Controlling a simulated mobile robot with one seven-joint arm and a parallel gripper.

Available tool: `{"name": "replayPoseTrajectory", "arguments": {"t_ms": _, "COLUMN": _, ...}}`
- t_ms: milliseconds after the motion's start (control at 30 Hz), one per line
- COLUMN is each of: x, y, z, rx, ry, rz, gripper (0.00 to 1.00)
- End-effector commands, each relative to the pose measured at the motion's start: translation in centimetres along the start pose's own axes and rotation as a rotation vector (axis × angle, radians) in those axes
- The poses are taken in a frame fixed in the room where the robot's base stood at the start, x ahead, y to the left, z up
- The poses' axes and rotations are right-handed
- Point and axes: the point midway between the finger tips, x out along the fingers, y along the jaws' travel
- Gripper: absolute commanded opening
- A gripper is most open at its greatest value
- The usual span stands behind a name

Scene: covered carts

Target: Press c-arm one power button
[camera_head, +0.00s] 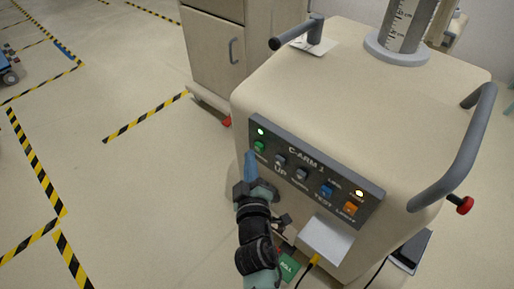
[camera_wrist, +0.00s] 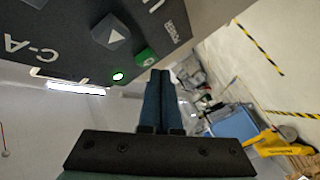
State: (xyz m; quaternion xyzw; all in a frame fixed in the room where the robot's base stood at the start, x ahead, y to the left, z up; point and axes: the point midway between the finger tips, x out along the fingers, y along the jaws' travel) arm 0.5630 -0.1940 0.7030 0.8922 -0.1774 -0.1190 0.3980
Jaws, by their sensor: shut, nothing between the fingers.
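The beige cart carries a dark panel (camera_head: 315,172) marked C-ARM 1. Its green power button (camera_head: 259,147) is at the panel's left end, below a lit green lamp (camera_head: 261,131). In the wrist view the green button (camera_wrist: 146,57) is beside the POWER lettering, and the green lamp (camera_wrist: 118,76) glows. My gripper (camera_head: 249,154) is shut and empty, its blue fingertips just left of and slightly below the button. In the wrist view the fingertips (camera_wrist: 160,73) are close below and right of the button. I cannot tell whether they touch the panel.
Beside the power button are grey buttons (camera_head: 280,160), a blue button (camera_head: 326,190) and an orange button (camera_head: 351,208) with a lit lamp (camera_head: 359,194). A white box (camera_head: 327,240) juts out below the panel. Open floor lies to the left.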

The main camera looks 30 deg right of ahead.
Motion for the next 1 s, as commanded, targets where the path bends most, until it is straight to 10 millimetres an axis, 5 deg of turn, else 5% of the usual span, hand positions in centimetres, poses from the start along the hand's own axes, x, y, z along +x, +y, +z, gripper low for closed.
{"name": "replayPoseTrajectory", "arguments": {"t_ms": 1000, "x": 0.70, "y": 0.54, "z": 0.48, "rx": 0.000, "ry": 0.000, "rz": 0.000, "gripper": 0.00}}
